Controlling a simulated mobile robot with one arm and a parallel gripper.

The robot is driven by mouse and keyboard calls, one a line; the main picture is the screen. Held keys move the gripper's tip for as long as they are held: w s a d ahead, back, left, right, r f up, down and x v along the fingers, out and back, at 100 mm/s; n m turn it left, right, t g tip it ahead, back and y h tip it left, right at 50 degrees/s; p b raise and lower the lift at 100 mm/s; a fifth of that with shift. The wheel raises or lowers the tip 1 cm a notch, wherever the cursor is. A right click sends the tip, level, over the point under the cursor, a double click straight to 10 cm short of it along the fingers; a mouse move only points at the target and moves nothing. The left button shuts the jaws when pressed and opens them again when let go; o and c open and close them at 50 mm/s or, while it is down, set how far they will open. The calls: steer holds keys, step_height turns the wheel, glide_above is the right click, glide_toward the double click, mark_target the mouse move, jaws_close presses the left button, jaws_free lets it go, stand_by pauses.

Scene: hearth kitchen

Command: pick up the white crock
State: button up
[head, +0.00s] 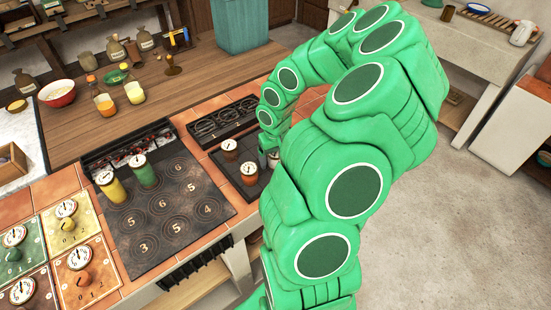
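A small whitish shape (274,158), possibly the white crock, shows at the left edge of my green arm, mostly hidden by it. My gripper (267,146) is at the low end of the arm, over the right dark hob plate, right beside this shape. The fingers are too small and covered to tell whether they are open or touching it. A reddish-brown crock (249,175) and another brownish crock (229,152), both with white dial tops, stand on the same plate just left of my gripper.
A yellow crock (112,189) and a green crock (144,174) stand on the larger numbered hob (175,232). Dial panels line the lower left. The floor at right is clear.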

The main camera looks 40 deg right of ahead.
steer(key=c, duration=1.2)
steer(key=shift+r, duration=0.45)
step_height(320, 180, up, 2)
steer(key=shift+r, duration=0.1)
steer(key=s+a+r, duration=0.2)
steer(key=s+r, duration=0.1)
steer(key=s, duration=0.1)
steer(key=s+a+r, duration=0.2)
steer(key=s+r, duration=0.1)
steer(key=s, duration=0.1)
steer(key=s+a+r, duration=0.2)
steer(key=s+r, duration=0.2)
steer(key=shift+s+a, duration=0.1)
steer(key=shift+a, duration=0.3)
